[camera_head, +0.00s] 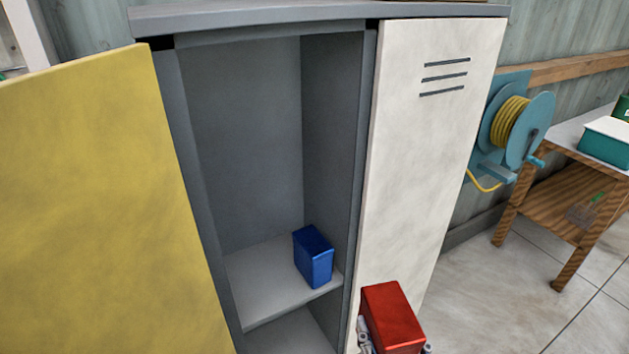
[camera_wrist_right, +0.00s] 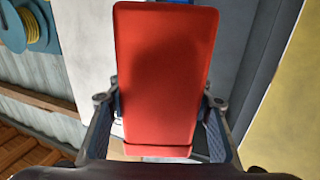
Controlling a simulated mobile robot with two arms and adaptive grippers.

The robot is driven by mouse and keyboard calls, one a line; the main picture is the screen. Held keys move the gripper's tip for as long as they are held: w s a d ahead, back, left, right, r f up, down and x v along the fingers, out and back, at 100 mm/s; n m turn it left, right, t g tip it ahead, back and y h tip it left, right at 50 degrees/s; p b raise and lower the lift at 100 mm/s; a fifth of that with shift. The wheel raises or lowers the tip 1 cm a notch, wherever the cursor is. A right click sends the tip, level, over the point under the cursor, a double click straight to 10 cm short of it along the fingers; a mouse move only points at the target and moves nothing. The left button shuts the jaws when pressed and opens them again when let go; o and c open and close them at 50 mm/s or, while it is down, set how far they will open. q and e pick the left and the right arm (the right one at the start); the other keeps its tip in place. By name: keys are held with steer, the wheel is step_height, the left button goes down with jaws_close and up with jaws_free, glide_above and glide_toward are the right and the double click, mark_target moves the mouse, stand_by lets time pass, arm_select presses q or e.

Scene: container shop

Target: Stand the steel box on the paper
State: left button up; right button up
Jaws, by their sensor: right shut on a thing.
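My right gripper (camera_head: 396,348) is shut on a red box (camera_head: 392,312) at the bottom of the head view, in front of the white locker door. In the right wrist view the red box (camera_wrist_right: 165,65) fills the middle, with a finger of the gripper (camera_wrist_right: 160,102) on each side of it. A blue box (camera_head: 313,257) stands upright on the shelf (camera_head: 255,285) inside the open grey locker (camera_head: 245,130). I cannot tell which box is the steel one. I see no paper. My left gripper is out of view.
The yellow door (camera_head: 95,220) stands open on the left; the white door (camera_head: 430,140) is closed on the right. A hose reel (camera_head: 522,125) hangs on the wall. A wooden table (camera_head: 575,180) holds a teal box (camera_head: 605,145). The shelf is free left of the blue box.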

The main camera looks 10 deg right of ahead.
steer(key=shift+w+r, duration=0.1)
steer(key=shift+r, duration=0.05)
steer(key=w+a+r+n+g+y, duration=0.2)
steer(key=w+a+n+g+y, duration=0.2)
steer(key=a+n+y, duration=0.2)
steer(key=w+a+r+n+g+y, duration=0.3)
steer(key=a+n+g+y, duration=0.2)
steer(key=a+y, duration=0.5)
steer(key=shift+w+a+n, duration=0.35)
steer(key=shift+a+n, duration=0.1)
steer(key=shift+n, duration=0.25)
steer(key=shift+w+n+g, duration=0.1)
steer(key=shift+n+g, duration=0.3)
steer(key=shift+g, duration=0.3)
steer(key=shift+y, duration=0.3)
steer(key=shift+s+d+f+n+g+y, duration=0.2)
steer(key=shift+d+n+g, duration=0.4)
steer(key=shift+g, duration=0.45)
steer(key=shift+s+d+r+n+g+y, duration=0.15)
steer(key=shift+d+n+g+y, duration=0.15)
steer(key=shift+n+g, duration=0.65)
steer(key=shift+s+d+f+n+g+y, duration=0.15)
steer(key=shift+d+n+g, duration=0.35)
steer(key=shift+g, duration=0.7)
steer(key=shift+d+r, duration=0.1)
steer(key=shift+r, duration=0.05)
